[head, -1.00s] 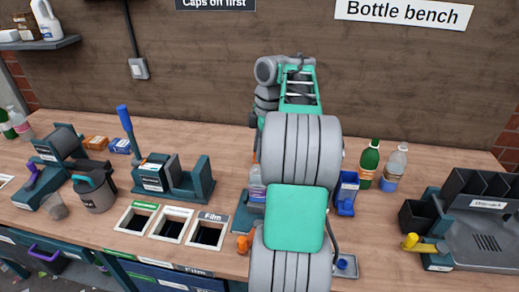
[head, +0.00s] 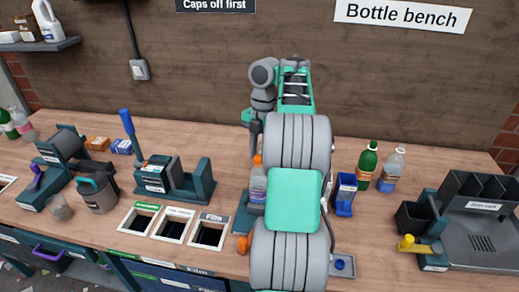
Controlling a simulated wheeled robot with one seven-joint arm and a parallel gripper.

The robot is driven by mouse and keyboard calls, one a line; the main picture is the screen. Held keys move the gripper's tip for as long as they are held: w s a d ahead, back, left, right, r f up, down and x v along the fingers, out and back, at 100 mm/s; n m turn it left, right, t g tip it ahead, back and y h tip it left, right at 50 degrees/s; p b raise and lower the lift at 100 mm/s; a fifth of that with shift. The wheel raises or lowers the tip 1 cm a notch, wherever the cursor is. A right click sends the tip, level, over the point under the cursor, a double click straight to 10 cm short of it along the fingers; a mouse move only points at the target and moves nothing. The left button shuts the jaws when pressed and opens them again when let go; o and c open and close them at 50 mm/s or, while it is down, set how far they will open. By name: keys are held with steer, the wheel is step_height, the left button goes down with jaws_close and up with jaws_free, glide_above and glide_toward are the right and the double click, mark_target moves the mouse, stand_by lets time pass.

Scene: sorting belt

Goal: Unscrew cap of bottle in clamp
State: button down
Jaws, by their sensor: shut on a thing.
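A clear bottle (head: 257,185) stands upright in the dark teal clamp (head: 241,216) at the middle front of the bench. My own arm covers its right side. An orange cap (head: 258,160) shows at the bottle's top. My gripper (head: 256,149) points down directly over the bottle, its dark fingers at the cap. It is shut on the cap, though the arm hides part of the grip. Whether the cap is still seated on the neck is too small to tell. An orange knob (head: 243,244) shows at the clamp's front.
A dark tray (head: 475,240) with a yellow handle is far right. Open chutes (head: 208,232) lie left of the clamp, with a teal fixture (head: 180,185) behind.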

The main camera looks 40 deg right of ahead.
steer(key=shift+n, duration=0.4)
steer(key=n+p, duration=0.1)
steer(key=n, duration=0.2)
steer(key=shift+r+g, duration=0.1)
steer(key=shift+g, duration=0.2)
steer(key=shift+n+h, duration=0.3)
steer(key=shift+n, duration=0.8)
steer(key=shift+n, duration=1)
steer(key=shift+f+n, duration=0.25)
steer(key=shift+n, duration=0.55)
steer(key=shift+r+n+g+h, duration=0.15)
steer(key=shift+n+g+h, duration=0.2)
steer(key=shift+n, duration=0.35)
steer(key=shift+b, duration=0.35)
